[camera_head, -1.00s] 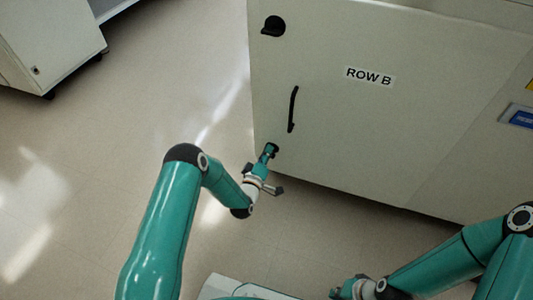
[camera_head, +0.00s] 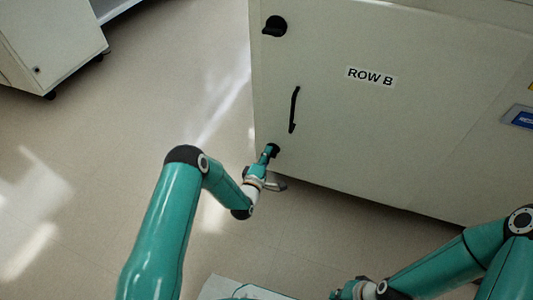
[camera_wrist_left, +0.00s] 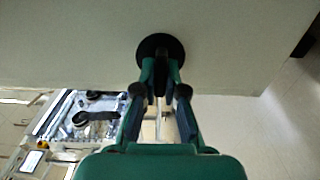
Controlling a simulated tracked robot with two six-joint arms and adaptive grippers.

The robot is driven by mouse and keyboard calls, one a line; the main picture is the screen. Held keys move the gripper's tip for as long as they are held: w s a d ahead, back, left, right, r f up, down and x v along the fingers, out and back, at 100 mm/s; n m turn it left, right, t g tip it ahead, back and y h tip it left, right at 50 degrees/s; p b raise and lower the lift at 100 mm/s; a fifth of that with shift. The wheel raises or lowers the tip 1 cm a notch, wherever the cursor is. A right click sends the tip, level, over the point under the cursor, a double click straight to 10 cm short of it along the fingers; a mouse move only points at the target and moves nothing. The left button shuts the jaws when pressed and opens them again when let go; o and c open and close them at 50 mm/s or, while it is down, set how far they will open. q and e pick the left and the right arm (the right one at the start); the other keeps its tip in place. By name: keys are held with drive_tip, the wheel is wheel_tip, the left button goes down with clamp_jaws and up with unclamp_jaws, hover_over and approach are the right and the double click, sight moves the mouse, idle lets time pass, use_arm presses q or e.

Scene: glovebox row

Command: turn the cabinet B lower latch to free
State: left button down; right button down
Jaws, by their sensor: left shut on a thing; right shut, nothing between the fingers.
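Cabinet B (camera_head: 390,130), a pale cabinet front labelled ROW B, fills the right of the head view. Its lower latch (camera_head: 275,149) is a small black round piece at the bottom left of the front. In the left wrist view the latch (camera_wrist_left: 160,44) is a black disc ahead of the fingers. My left gripper (camera_head: 269,153) is shut on the latch; its fingers (camera_wrist_left: 160,65) cover the latch's grip, so its exact angle is hard to tell. My right gripper (camera_head: 338,292) is shut and empty at the bottom of the head view, away from the cabinet.
The upper latch (camera_head: 274,26) is black, at the top left of the front. A black vertical handle (camera_head: 293,110) sits between the latches. Another pale cabinet (camera_head: 50,45) stands at the far left. The floor (camera_head: 130,120) between is clear.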

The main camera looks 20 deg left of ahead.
use_arm(q)
drive_tip(key=shift+a+f, duration=0.15)
drive_tip(key=shift+a, duration=0.15)
drive_tip(key=c, duration=1.2)
unclamp_jaws()
drive_tip(key=shift+c, duration=0.2)
drive_tip(key=shift+d, duration=0.15)
drive_tip(key=shift+s, duration=0.1)
drive_tip(key=s, duration=1.1)
drive_tip(key=shift+s+a, duration=0.2)
drive_tip(key=shift+s, duration=0.2)
